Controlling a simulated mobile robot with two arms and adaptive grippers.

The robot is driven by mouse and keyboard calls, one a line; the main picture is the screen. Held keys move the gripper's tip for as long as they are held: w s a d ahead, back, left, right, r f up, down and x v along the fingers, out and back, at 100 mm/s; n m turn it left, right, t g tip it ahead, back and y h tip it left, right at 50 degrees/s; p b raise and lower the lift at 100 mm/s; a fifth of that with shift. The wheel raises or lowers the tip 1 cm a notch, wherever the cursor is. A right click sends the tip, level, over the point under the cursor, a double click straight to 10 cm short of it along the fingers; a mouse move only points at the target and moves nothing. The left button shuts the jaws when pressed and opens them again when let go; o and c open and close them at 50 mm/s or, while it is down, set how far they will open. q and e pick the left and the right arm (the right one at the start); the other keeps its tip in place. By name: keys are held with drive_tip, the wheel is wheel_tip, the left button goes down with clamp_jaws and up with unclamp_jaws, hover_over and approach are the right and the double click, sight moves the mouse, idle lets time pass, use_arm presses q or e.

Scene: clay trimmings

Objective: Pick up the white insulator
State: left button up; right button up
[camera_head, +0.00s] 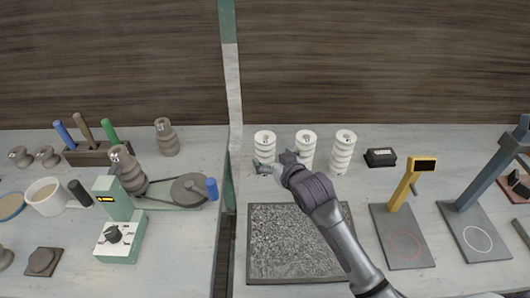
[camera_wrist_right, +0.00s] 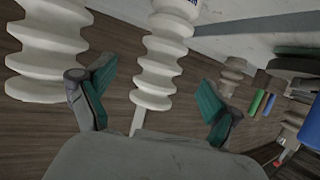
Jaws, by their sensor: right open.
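Three white ribbed insulators stand upright in a row at the back of the right-hand bench in the head view: a left one (camera_head: 265,144), a middle one (camera_head: 305,147) and a right one (camera_head: 343,152). My right gripper (camera_head: 277,165) is just in front of the left and middle ones and covers their lower parts. In the right wrist view my right gripper (camera_wrist_right: 157,80) is open, with one white insulator (camera_wrist_right: 160,62) showing between its fingers. Neither finger visibly grips it. Another white insulator (camera_wrist_right: 48,45) is beside the left finger. My left gripper is not in view.
A dark speckled tray (camera_head: 250,250) lies below my right arm. A black box (camera_head: 380,157), a yellow stand (camera_head: 398,195) and a blue-grey stand (camera_head: 480,180) are to the right. An upright divider (camera_head: 232,90) separates the left bench, which holds brown insulators (camera_head: 166,138) and a green machine (camera_head: 120,235).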

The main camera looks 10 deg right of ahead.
sight(266, 137)
drive_tip(key=shift+p+x, duration=0.5)
drive_tip(key=shift+x, duration=2.4)
drive_tip(key=shift+s+a, duration=0.1)
drive_tip(key=c, duration=1.7)
drive_tip(key=shift+r, duration=0.35)
clamp_jaws()
wheel_tip(266, 137, up, 10)
drive_tip(key=shift+f+b, duration=0.25)
drive_tip(key=shift+b, duration=0.15)
